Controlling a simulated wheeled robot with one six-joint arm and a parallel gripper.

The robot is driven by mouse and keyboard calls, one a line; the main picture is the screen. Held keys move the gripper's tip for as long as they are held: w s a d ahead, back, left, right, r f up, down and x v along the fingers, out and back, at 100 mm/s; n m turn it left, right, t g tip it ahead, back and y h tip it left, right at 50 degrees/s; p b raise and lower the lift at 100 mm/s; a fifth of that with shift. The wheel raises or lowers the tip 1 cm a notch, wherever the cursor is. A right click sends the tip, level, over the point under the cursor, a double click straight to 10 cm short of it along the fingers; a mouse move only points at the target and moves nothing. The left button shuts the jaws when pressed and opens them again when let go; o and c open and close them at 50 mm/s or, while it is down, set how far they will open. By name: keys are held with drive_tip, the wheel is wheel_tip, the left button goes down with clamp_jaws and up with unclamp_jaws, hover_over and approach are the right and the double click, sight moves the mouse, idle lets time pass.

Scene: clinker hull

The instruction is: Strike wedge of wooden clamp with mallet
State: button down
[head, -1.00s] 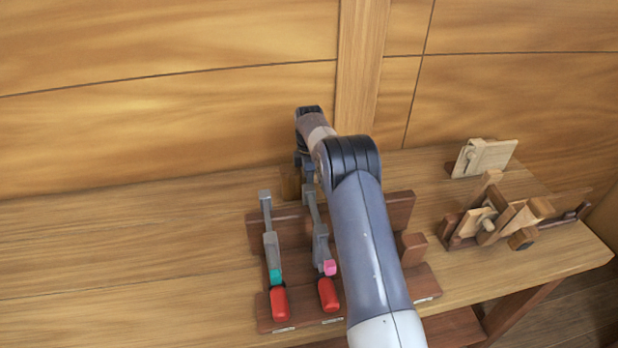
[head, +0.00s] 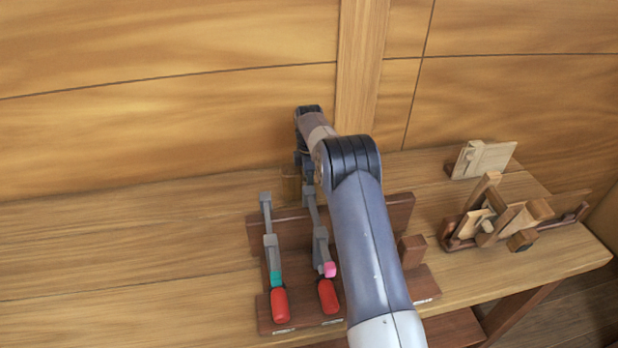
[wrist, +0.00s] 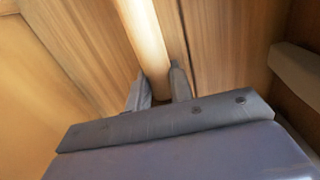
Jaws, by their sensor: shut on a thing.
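My gripper (wrist: 160,92) is shut on a pale wooden bar (wrist: 143,35), which looks like the mallet's handle; its far end runs out of the wrist view. In the head view my arm hides the fingers, and a brown wooden block (head: 291,185) shows beside the wrist, perhaps the mallet's head. A wooden clamp assembly (head: 462,229) of pale and dark pieces stands on the bench at the right, well apart from my gripper. I cannot tell which piece is the wedge.
A dark wooden rack (head: 266,318) holds bar clamps with red handles (head: 279,305) below my wrist. A pale board (head: 490,157) stands at the back right. The bench (head: 120,255) is clear on the left. A plank wall with a vertical rib (head: 360,70) rises behind.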

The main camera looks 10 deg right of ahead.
drive_tip(key=shift+r, duration=0.25)
wheel_tip(320, 180, up, 8)
drive_tip(key=p, duration=0.6)
drive_tip(key=c, duration=1.8)
unclamp_jaws()
clamp_jaws()
